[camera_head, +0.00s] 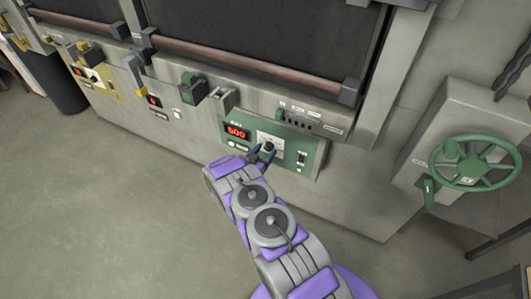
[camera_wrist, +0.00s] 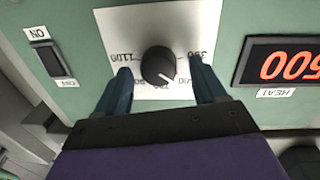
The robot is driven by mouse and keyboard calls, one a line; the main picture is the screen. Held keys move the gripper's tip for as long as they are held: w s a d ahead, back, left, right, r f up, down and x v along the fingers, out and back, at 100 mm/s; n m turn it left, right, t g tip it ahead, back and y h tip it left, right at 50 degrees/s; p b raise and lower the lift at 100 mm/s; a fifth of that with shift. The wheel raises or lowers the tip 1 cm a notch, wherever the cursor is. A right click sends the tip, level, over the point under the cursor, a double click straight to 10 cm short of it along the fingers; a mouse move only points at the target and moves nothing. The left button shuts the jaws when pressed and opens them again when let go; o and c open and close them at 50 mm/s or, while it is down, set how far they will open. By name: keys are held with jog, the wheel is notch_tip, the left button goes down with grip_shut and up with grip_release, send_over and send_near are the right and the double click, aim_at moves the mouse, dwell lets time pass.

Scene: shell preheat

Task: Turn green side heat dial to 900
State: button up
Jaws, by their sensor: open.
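The green side heat dial is a black round knob (camera_wrist: 158,64) on a white scale plate (camera_wrist: 120,22) in the wrist view. A light pointer mark on it points to the lower right of that view. My gripper (camera_wrist: 160,70) is open, with one blue finger on each side of the knob; I cannot tell whether they touch it. In the head view my gripper (camera_head: 263,153) reaches the green panel (camera_head: 312,143) and partly hides the dial.
An ON switch (camera_wrist: 50,60) sits on the panel, away from the fingers. A green handwheel (camera_head: 473,160) stands at the right. Yellow-marked controls (camera_head: 97,78) are at the far left. The floor at the left (camera_head: 110,200) is clear.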

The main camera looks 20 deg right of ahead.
jog(key=shift+w+d, duration=0.15)
jog(key=shift+d, duration=0.15)
jog(key=shift+c, duration=0.3)
jog(key=c, duration=1)
